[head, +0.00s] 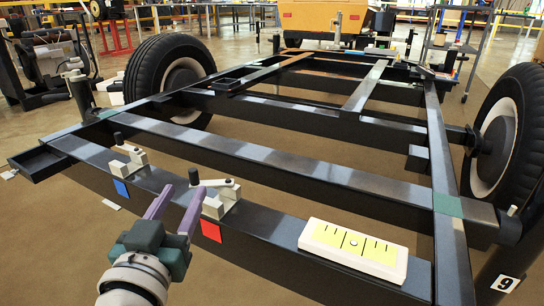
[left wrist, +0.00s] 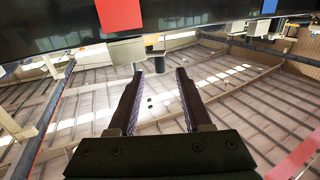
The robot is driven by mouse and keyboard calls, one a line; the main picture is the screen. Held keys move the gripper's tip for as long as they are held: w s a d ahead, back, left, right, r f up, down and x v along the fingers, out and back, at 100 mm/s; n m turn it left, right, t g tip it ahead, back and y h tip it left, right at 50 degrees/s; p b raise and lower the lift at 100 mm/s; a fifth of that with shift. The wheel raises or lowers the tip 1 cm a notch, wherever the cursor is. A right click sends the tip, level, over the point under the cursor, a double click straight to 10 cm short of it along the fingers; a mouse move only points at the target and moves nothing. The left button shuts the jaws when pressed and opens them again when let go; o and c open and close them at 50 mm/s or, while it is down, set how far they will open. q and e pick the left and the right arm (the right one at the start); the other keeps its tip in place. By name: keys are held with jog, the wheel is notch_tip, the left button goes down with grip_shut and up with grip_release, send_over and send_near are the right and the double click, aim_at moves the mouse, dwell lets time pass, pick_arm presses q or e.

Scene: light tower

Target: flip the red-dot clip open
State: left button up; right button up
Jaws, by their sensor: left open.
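The red-dot clip (head: 222,203) is a pale clamp on the dark frame's near beam, above a red square (head: 211,231). Its arm reaches left and ends in a dark knob (head: 193,176). My left gripper (head: 182,190) has purple fingers, is open and empty, and its tips are close to the knob. In the left wrist view the red square (left wrist: 119,14) is at the top, with the clip (left wrist: 127,51) below it. The knob (left wrist: 159,66) shows near the gap between the fingertips (left wrist: 158,76). Contact cannot be told. My right gripper is not in view.
A similar clip (head: 128,158) with a blue square (head: 121,188) stands to the left on the same beam. A cream and yellow panel (head: 353,249) lies on the beam to the right. Wheels (head: 169,70) flank the frame. The floor between the beams is clear.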

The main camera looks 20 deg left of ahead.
aim_at(192, 179)
pick_arm(q)
jog(key=b+x, duration=0.2)
jog(key=x, duration=0.3)
jog(key=shift+f, duration=0.15)
jog(key=shift+w+a, duration=0.2)
jog(key=shift+w, duration=0.4)
grip_shut()
